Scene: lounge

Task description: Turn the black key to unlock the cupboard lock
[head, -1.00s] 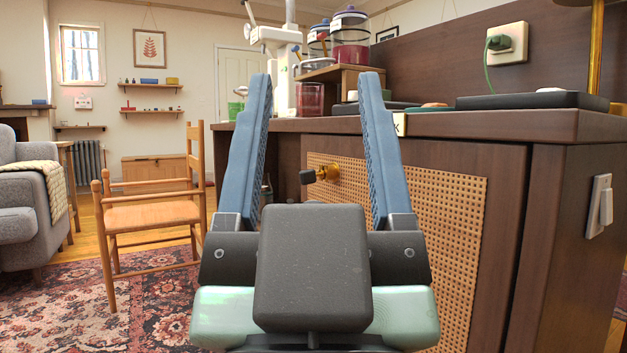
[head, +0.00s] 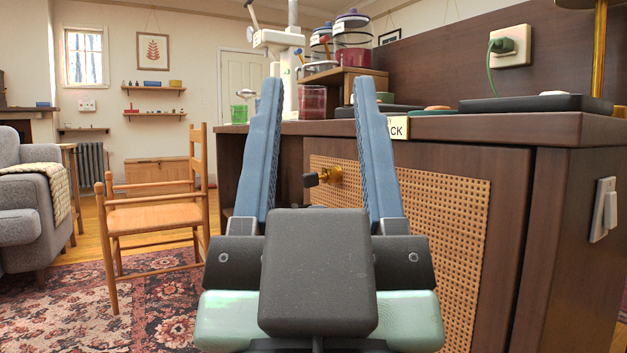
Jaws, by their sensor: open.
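The black key (head: 310,179) sticks out of a brass lock (head: 330,175) on the cupboard's woven cane door (head: 437,225). My gripper (head: 319,88) is open and empty, its two blue fingers pointing forward and up.
The dark wooden counter top (head: 470,127) overhangs the door, with jars (head: 353,40) and a flat black device (head: 535,103) on it. A wooden chair (head: 155,215) stands to the left on a patterned rug (head: 75,310). A grey sofa (head: 25,220) is farther left.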

